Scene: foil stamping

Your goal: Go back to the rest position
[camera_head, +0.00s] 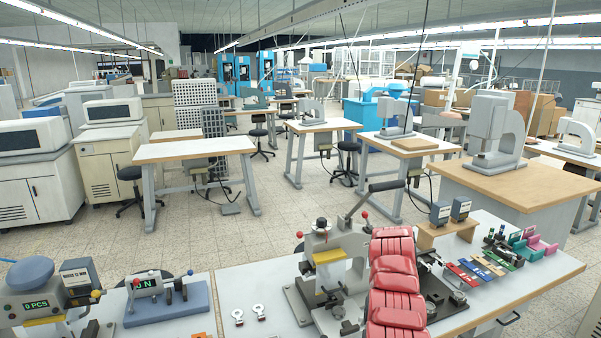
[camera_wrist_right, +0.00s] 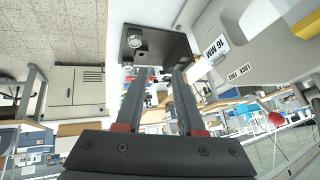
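My right gripper (camera_wrist_right: 160,78) shows in the right wrist view with its two dark fingers apart and a clear gap between them. Nothing shows held in the gap. A dark block with a round silver part (camera_wrist_right: 152,42) lies beyond the fingertips; I cannot tell how far off it is. Neither gripper shows in the head view, and my left gripper is in no view. In the head view a hand press (camera_head: 330,255) with a lever stands on the front table (camera_head: 262,280).
Two metal key-like tags (camera_head: 238,317) lie on the front table. Coloured bars (camera_head: 480,268) lie at its right. A blue-grey fixture (camera_head: 165,300) and a counter machine (camera_head: 45,295) stand at the left. A wooden-topped table (camera_head: 520,185) with a grey press is behind. Open floor (camera_head: 270,225) lies beyond.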

